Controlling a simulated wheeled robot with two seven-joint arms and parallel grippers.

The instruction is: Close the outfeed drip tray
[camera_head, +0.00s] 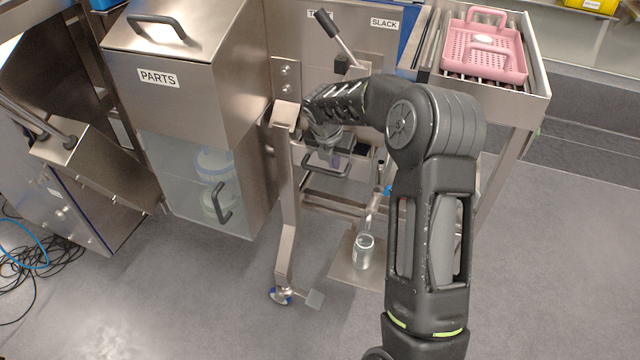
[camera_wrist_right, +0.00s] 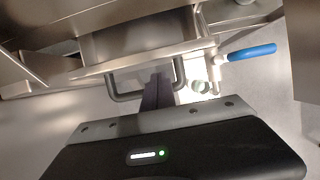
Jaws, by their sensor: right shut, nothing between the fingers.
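The outfeed drip tray is a steel drawer front with a dark bar handle (camera_head: 327,172), under the conveyor's outfeed end in the head view. In the right wrist view its steel front (camera_wrist_right: 140,42) spans the upper middle, with the handle (camera_wrist_right: 118,90) below it. My right gripper (camera_head: 333,158) is at the handle in the head view, partly hidden by my arm. In the right wrist view its shut, empty fingers (camera_wrist_right: 157,90) point at the tray front, between the handle's two posts. I cannot tell whether they touch it. My left gripper is out of view.
A blue-handled valve (camera_wrist_right: 250,52) is right of the tray. A glass jar (camera_head: 363,250) stands below on a low plate. A PARTS cabinet (camera_head: 170,78) is at left, a lever (camera_head: 335,36) above, and a pink basket (camera_head: 484,52) at upper right. Floor in front is mostly clear.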

